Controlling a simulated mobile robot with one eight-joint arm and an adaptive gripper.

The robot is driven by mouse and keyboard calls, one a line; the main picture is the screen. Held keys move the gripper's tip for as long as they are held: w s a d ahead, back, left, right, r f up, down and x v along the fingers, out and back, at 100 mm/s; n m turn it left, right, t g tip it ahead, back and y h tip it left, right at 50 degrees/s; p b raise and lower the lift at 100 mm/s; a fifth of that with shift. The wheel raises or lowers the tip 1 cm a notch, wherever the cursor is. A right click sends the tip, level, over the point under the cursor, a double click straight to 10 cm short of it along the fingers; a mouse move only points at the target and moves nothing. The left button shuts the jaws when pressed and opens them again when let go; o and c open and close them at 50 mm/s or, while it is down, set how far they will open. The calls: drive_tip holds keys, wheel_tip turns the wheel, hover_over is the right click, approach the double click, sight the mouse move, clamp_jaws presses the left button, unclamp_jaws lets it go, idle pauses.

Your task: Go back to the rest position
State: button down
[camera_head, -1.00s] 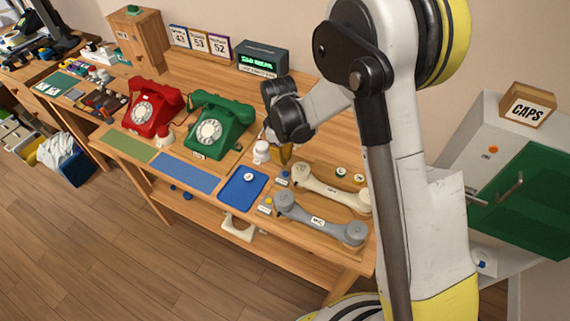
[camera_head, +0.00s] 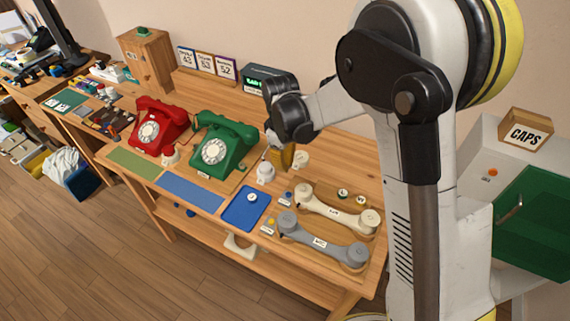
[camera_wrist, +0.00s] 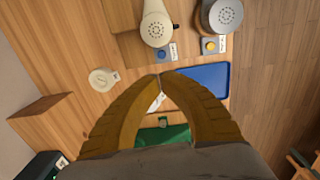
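My gripper (camera_head: 283,158) hangs over the desk, beside and to the right of the green dial phone (camera_head: 222,148). In the wrist view my gripper's two ochre fingers (camera_wrist: 159,76) meet at their tips, with nothing seen held between them. Part of the green phone (camera_wrist: 165,134) shows between the fingers there. The red dial phone (camera_head: 160,127) stands to the left. A cream handset (camera_head: 338,209) and a grey handset (camera_head: 322,241) lie on the desk at the right, apart from my gripper.
A blue tray (camera_head: 238,221) lies at the desk's front edge. A small white piece (camera_head: 265,173) stands near my gripper. A dark display box (camera_head: 262,81) and dated cards (camera_head: 206,64) stand at the back.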

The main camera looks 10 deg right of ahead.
idle(0.3)
drive_tip(key=s+d+r+m+t+b, duration=0.1)
drive_tip(key=s+d+r+m+t, duration=0.1)
drive_tip(key=s+d+r+m, duration=0.4)
drive_tip(key=s+d+r+m+t+b, duration=0.1)
drive_tip(key=s+d+r+t, duration=0.25)
drive_tip(key=s+r, duration=0.45)
drive_tip(key=s+d+m+t+b, duration=0.1)
drive_tip(key=s+d+m, duration=0.2)
drive_tip(key=s, duration=0.3)
drive_tip(key=shift+s+r+m, duration=0.3)
drive_tip(key=shift+s+m, duration=0.05)
drive_tip(key=shift+m, duration=0.25)
